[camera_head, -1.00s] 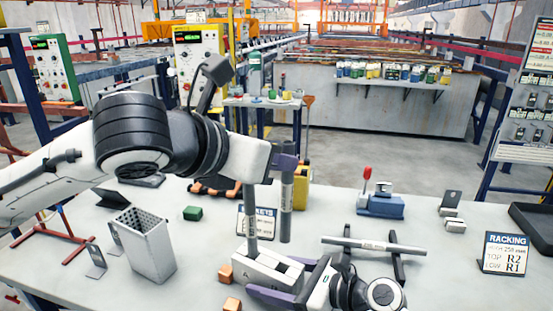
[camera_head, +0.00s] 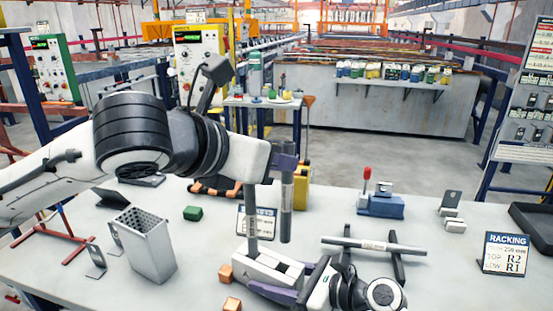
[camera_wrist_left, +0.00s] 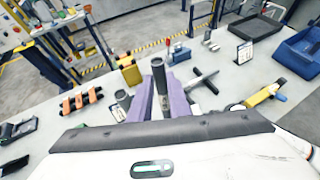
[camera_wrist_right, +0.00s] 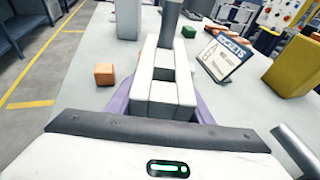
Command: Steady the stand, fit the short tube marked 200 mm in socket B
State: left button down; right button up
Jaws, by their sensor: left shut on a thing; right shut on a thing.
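The pale stand (camera_head: 262,268) lies on the table with a grey tube (camera_head: 252,212) upright at its far end. An open square socket shows in its middle in the right wrist view (camera_wrist_right: 164,74). My right gripper (camera_head: 296,281) is shut on the stand's near end, its purple fingers on both sides (camera_wrist_right: 161,106). My left gripper (camera_head: 284,163) is shut on a short grey tube (camera_head: 286,212), holding it upright. That tube is above and right of the stand, beside the standing tube; its pale label is too small to read. It also shows in the left wrist view (camera_wrist_left: 158,76).
Another tube (camera_head: 372,246) lies across a dark rack right of the stand. A sockets sign (camera_head: 242,222) stands close behind the stand. Orange cubes (camera_head: 226,274) lie left of it, and a perforated bin (camera_head: 146,248) stands further left. A racking sign (camera_head: 506,254) is at right.

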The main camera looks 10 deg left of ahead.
dwell(0.4)
pick_arm(q)
jog(key=shift+m+h, duration=0.7)
jog(key=shift+s+a+f, duration=0.1)
jog(key=shift+s+f, duration=0.15)
jog(key=shift+f, duration=0.4)
jog(key=shift+s+a+f, duration=0.15)
jog(key=shift+s+f, duration=0.15)
jog(key=shift+f, duration=0.3)
jog(key=shift+s+a+f, duration=0.1)
jog(key=shift+s+f, duration=0.15)
jog(key=shift+f, duration=0.4)
jog(key=shift+s+f+m+h, duration=0.3)
jog(key=shift+s+f, duration=0.1)
jog(key=shift+f, duration=0.2)
send_near(286, 228)
jog(key=shift+x, duration=2.75)
jog(key=c, duration=1.6)
grip_release()
notch_tip(286, 228, up, 10)
